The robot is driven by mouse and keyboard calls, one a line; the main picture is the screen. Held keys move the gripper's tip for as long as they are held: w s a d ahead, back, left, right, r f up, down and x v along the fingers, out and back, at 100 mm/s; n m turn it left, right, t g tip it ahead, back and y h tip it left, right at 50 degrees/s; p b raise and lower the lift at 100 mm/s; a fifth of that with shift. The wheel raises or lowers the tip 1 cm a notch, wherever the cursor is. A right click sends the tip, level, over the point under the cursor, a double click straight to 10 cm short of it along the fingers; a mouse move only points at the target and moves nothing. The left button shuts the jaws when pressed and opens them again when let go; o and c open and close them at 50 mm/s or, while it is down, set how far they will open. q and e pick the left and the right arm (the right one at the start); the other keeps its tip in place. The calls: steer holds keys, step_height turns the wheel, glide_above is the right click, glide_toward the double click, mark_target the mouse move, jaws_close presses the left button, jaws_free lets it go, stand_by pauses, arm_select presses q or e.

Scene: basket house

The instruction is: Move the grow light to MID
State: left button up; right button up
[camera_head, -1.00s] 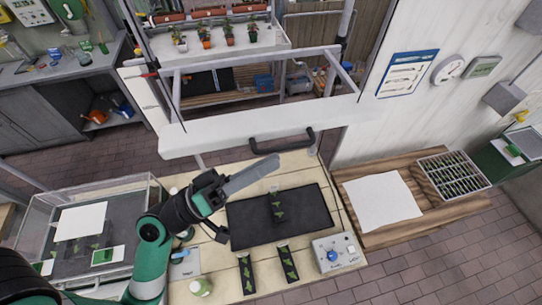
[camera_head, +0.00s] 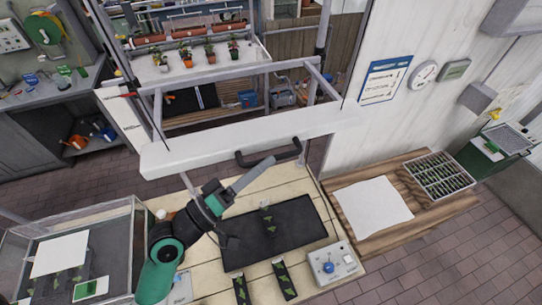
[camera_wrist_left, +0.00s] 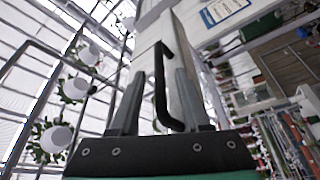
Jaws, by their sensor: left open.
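The grow light (camera_head: 230,148) is a long white bar hung on a grey frame above the near table. A black handle (camera_head: 270,157) is on its front face. I cannot tell whether the fingers touch the handle. The right gripper is not in view.
Below is a table with a black mat (camera_head: 285,228), several dark plant strips and a control box (camera_head: 328,267) with a blue knob. A clear-walled bin (camera_head: 120,225) stands left. A wooden bench (camera_head: 345,195) with white paper and a seedling tray (camera_head: 438,175) is right.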

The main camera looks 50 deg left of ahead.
arm_select(q)
steer(key=shift+x, duration=1.5)
steer(key=shift+c, duration=0.2)
jaws_close()
